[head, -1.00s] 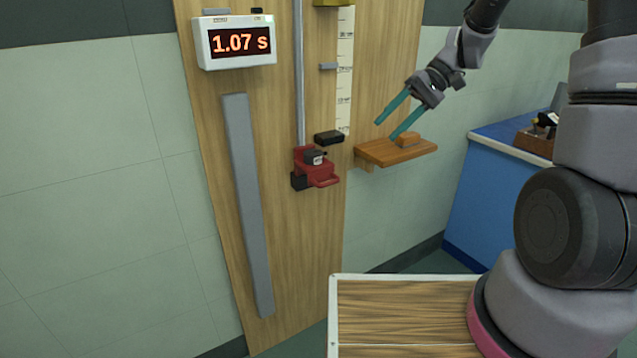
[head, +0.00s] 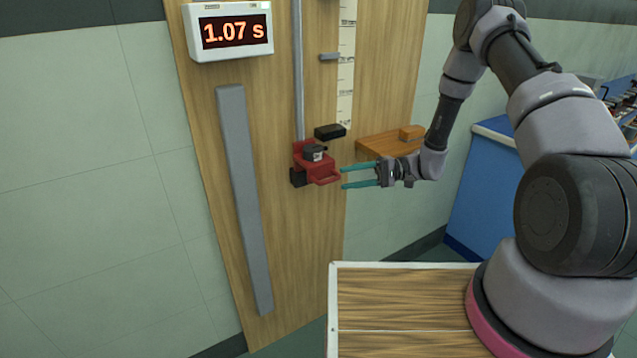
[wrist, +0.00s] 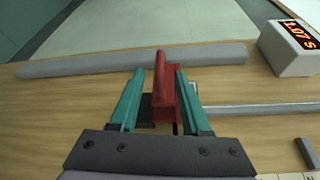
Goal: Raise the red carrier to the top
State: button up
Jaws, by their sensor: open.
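The red carrier (head: 315,162) sits at the bottom of a vertical metal rail (head: 299,75) on the wooden board, with a handle on its front and a dark round piece on top. In the head view my gripper (head: 343,177) is level with it, just to its right, with teal fingers pointing left at the handle. In the wrist view the red handle (wrist: 161,85) shows between the two spread fingers (wrist: 155,90). My gripper is open; I cannot tell whether either finger touches the handle.
A black block (head: 330,131) is on the board just above and right of the carrier. A small wooden shelf (head: 380,144) stands behind my gripper. A timer (head: 229,31) reads 1.07 s. A grey strip (head: 244,200) runs down the left side. A ruler scale (head: 346,65) is right of the rail.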

aim_at(322, 183)
jog(key=x, duration=0.9)
grip_shut()
